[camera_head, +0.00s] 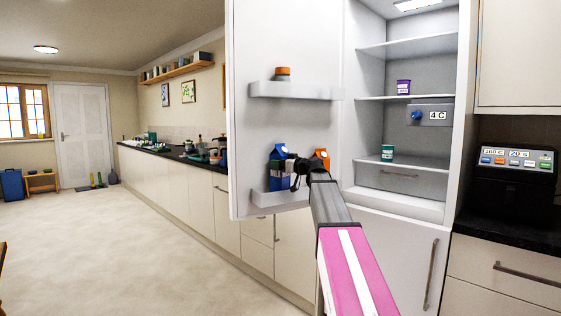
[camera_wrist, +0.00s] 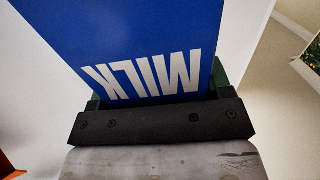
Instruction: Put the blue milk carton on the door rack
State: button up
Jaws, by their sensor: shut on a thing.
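The blue milk carton (camera_head: 280,170) is upright in the head view, at the lower part of the open fridge door. My gripper (camera_head: 296,174) is shut on it from the near right side. In the wrist view the carton's blue face (camera_wrist: 140,35) with the word MILK fills the space in front of my gripper (camera_wrist: 155,105). The lower door rack (camera_head: 285,196) is just below the carton; I cannot tell whether the carton's base touches it. An orange carton (camera_head: 322,158) stands to the right, partly hidden behind my gripper and arm.
The upper door rack (camera_head: 297,91) holds an orange-lidded jar (camera_head: 283,73). The open fridge has a purple tub (camera_head: 403,86) and a teal tub (camera_head: 387,152) on its shelves. A counter (camera_head: 180,155) runs along the wall at left.

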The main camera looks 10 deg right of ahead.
jog(key=shift+f, duration=1.55)
jog(key=o, duration=1.7)
jog(key=shift+f, duration=0.15)
jog(key=shift+c, duration=0.2)
